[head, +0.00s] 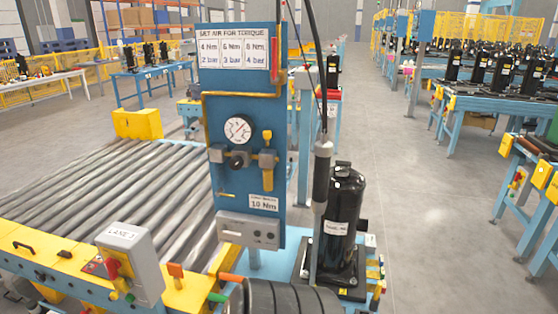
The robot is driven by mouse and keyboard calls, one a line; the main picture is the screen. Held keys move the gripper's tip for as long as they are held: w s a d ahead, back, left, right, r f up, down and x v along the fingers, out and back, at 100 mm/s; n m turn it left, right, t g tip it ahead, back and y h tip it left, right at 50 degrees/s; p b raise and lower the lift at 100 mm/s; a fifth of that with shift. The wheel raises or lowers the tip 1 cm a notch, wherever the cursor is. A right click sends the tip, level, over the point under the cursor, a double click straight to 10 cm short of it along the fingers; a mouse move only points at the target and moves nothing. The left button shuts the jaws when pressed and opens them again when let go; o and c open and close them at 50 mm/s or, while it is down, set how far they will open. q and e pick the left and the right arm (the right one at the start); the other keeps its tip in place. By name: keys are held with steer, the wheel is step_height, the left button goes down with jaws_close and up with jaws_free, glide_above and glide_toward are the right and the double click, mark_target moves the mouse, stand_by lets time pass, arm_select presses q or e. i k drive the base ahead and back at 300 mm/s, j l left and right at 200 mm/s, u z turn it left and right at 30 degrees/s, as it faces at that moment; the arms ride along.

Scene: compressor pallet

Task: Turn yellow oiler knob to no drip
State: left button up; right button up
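A blue upright panel (225,190) stands at the middle of the head view. A round white pressure gauge (238,129) with a red needle is mounted on it. Below the gauge is a black regulator knob (237,161). To the right of that knob is a yellow upright fitting (267,160), which looks like the oiler with its knob. Its setting is too small to read. Neither of my grippers shows in the head view, and nothing is touching the panel fittings.
A black tool (321,178) hangs on a cable right of the panel, before a black compressor (343,215). A roller conveyor (110,185) lies left, with a grey switch box (130,258) in front. Dark ribbed cylinders (285,298) show at the bottom. Grey floor is open at right.

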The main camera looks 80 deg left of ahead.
mark_target(267, 134)
steer(key=u, duration=2.95)
